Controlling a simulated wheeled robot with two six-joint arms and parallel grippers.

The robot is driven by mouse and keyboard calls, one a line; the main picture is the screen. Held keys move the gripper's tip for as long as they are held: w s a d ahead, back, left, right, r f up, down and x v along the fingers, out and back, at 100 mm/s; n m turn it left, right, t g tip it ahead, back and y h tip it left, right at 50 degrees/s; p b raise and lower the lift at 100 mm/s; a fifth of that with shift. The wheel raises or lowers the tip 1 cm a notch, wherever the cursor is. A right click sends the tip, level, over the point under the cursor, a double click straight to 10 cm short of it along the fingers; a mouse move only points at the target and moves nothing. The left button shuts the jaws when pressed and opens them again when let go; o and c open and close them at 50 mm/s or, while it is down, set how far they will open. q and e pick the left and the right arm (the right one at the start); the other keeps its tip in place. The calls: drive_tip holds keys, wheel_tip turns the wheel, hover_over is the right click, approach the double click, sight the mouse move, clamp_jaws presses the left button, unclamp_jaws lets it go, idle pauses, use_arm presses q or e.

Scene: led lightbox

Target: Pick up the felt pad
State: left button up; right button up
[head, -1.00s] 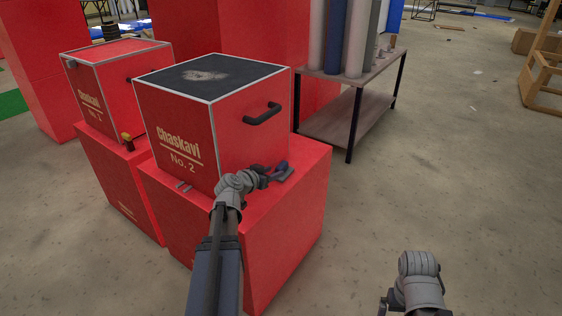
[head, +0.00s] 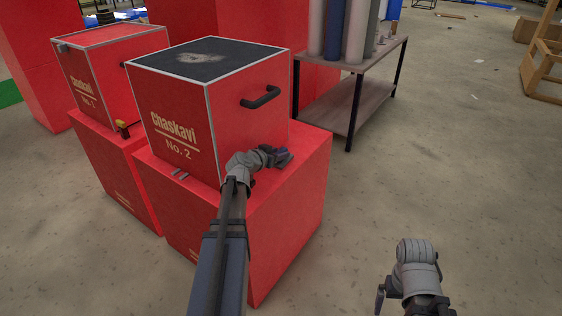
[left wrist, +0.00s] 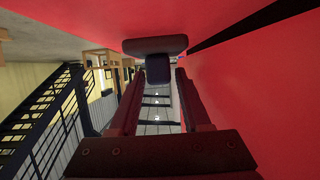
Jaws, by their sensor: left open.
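The felt pad (head: 285,155) shows as a small bluish piece on the ledge of the red pedestal, mostly hidden by my left gripper (head: 274,158). In the left wrist view it is a dark grey slab (left wrist: 155,46) with a dark blue block (left wrist: 158,69) facing me. My left gripper (left wrist: 156,78) is open, its fingers on either side of the line to the block. The block appears at or just beyond the fingertips; contact cannot be told. My right arm is at the lower right of the head view, above the floor; its gripper (head: 381,298) shows only partly.
The red No. 2 box (head: 180,125) with a smudged dark top stands on the red pedestal (head: 285,220), beside my left gripper. The No. 1 box (head: 90,85) is at left. A shelf table with rolls (head: 350,95) stands behind.

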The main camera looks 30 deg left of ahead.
use_arm(q)
drive_tip(key=shift+x, duration=1.05)
drive_tip(key=shift+s, duration=0.1)
clamp_jaws()
